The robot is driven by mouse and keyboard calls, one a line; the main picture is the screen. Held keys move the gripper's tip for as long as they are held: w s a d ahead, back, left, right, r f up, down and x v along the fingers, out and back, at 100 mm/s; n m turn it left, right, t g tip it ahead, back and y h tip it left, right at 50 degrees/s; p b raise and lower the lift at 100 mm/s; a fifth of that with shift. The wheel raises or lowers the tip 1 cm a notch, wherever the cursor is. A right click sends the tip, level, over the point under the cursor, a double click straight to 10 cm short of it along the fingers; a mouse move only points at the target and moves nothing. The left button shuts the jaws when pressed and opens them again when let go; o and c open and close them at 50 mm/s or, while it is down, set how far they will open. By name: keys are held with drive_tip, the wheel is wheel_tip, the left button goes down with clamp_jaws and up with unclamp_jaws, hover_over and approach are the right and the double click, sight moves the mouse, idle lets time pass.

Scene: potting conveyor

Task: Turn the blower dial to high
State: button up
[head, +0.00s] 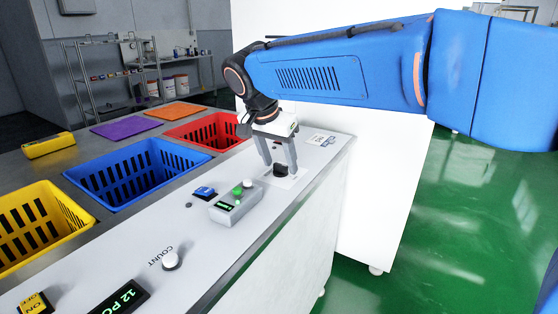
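The black dial (281,170) sits on a pale plate (287,182) near the far end of the white control panel. My gripper (281,168) points down over it, one grey finger on each side. The fingers are apart and the dial fills most of the gap at their tips. I cannot tell whether they press on it. The dial's pointer and its setting marks are too small or hidden to read.
A grey box (236,205) with green and white buttons and a blue switch (204,192) stand nearby on the panel. A white COUNT knob (170,260) is nearer. Yellow (84,216), blue (75,180) and red (172,132) crates lie left. A label card (321,140) is beyond the dial.

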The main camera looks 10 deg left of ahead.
drive_tip(key=v, duration=1.7)
drive_tip(key=shift+r, duration=0.25)
drive_tip(key=s+d+f+n+y, duration=0.1)
drive_tip(key=d+f, duration=0.4)
drive_tip(key=d, duration=0.9)
drive_tip(key=d+f+n, duration=0.1)
drive_tip(key=d+f, duration=0.3)
drive_tip(key=d, duration=1)
drive_tip(key=s+d+f+n, duration=0.1)
drive_tip(key=s+d+f, duration=0.7)
drive_tip(key=f, duration=0.3)
drive_tip(key=s+d+f+n, duration=0.1)
drive_tip(key=s+d+f, duration=0.8)
drive_tip(key=f, duration=0.1)
drive_tip(key=shift+d+f+y, duration=0.3)
drive_tip(key=shift+d+f, duration=0.05)
drive_tip(key=shift+f, duration=0.05)
